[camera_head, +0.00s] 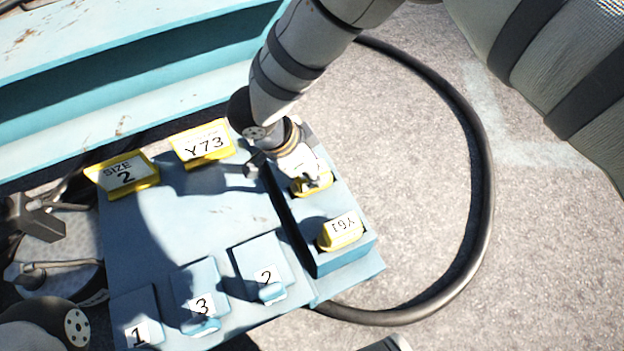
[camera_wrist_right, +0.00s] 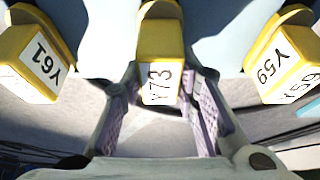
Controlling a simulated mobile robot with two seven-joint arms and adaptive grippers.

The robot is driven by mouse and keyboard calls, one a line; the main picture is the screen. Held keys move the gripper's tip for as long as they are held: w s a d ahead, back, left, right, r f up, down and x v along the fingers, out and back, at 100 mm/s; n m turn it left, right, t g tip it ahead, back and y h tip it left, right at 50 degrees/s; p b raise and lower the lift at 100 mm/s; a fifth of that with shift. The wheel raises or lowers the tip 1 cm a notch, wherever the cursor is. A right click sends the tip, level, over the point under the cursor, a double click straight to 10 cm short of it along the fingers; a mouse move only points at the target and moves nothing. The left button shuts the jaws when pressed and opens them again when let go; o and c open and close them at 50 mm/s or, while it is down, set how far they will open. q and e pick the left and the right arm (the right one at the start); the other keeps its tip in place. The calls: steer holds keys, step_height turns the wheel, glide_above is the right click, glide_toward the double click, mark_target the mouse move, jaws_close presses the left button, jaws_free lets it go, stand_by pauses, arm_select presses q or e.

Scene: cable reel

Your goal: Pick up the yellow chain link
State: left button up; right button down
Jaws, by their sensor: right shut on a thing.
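The yellow chain link marked Y73 (camera_wrist_right: 160,75) stands in the middle of a row of three. In the head view its yellow part (camera_head: 314,187) shows under my right gripper (camera_head: 304,172), in the blue holder. In the right wrist view my right gripper (camera_wrist_right: 160,100) has one finger on each side of this link and is shut on it. The Y61 link (camera_head: 340,230) stands beside it, and in the wrist view it is at the left (camera_wrist_right: 35,65). The Y59 link (camera_wrist_right: 285,65) is at the right there, hidden in the head view. My left gripper (camera_head: 45,240) appears shadowed at the left; its opening is unclear.
A blue board (camera_head: 190,225) carries yellow-framed signs reading SIZE 2 (camera_head: 123,174) and Y73 (camera_head: 203,144). Blue blocks numbered 1 (camera_head: 137,322), 3 (camera_head: 197,290) and 2 (camera_head: 262,262) line its front. A thick black cable (camera_head: 487,190) curves on the pale floor.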

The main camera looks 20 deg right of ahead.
arm_select(q)
steer(key=w+r+t+p, duration=0.1)
steer(key=w+r+p, duration=0.2)
steer(key=r+p, duration=0.4)
steer(key=w+r+t+p, duration=0.2)
steer(key=r+p, duration=0.6)
steer(key=p, duration=0.5)
steer(key=shift+w+r, duration=0.2)
steer(key=shift+w, duration=0.55)
arm_select(e)
step_height(320, 180, up, 33)
